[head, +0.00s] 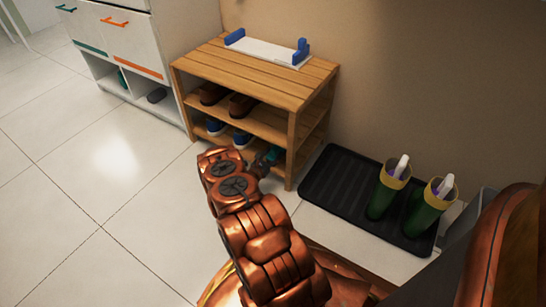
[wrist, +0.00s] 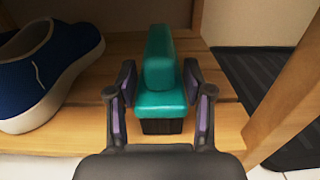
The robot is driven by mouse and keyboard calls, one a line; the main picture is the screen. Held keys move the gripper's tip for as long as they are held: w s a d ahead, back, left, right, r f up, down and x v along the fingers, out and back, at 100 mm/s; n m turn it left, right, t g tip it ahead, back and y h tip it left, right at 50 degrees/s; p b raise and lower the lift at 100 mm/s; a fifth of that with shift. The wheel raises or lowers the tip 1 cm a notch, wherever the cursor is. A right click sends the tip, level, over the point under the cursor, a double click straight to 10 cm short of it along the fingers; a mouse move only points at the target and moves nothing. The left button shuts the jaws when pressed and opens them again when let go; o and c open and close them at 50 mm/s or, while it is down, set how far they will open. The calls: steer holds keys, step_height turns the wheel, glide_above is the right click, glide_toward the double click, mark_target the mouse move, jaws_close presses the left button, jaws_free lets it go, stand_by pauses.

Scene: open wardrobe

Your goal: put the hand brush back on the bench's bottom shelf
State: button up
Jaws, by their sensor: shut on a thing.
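In the wrist view my gripper (wrist: 158,98) is shut on the teal hand brush (wrist: 160,60), one finger on each side of it. The brush has dark bristles at its near lower end and is over the wooden slats of the bottom shelf (wrist: 110,128). I cannot tell whether it touches the slats. In the head view the wooden bench (head: 250,75) stands against the wall. My gripper (head: 262,168) reaches into its bottom level at the right, and a bit of teal shows there; my arm hides most of it.
A blue shoe with a white sole (wrist: 45,70) is on the bottom shelf left of the brush. A bench leg (wrist: 285,95) is close on the right. Brown shoes (head: 240,105) sit on the upper shelf. A black tray (head: 330,185) with green boots (head: 425,210) lies right of the bench.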

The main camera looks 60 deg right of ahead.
steer(key=shift+f, duration=0.15)
steer(key=o, duration=1.3)
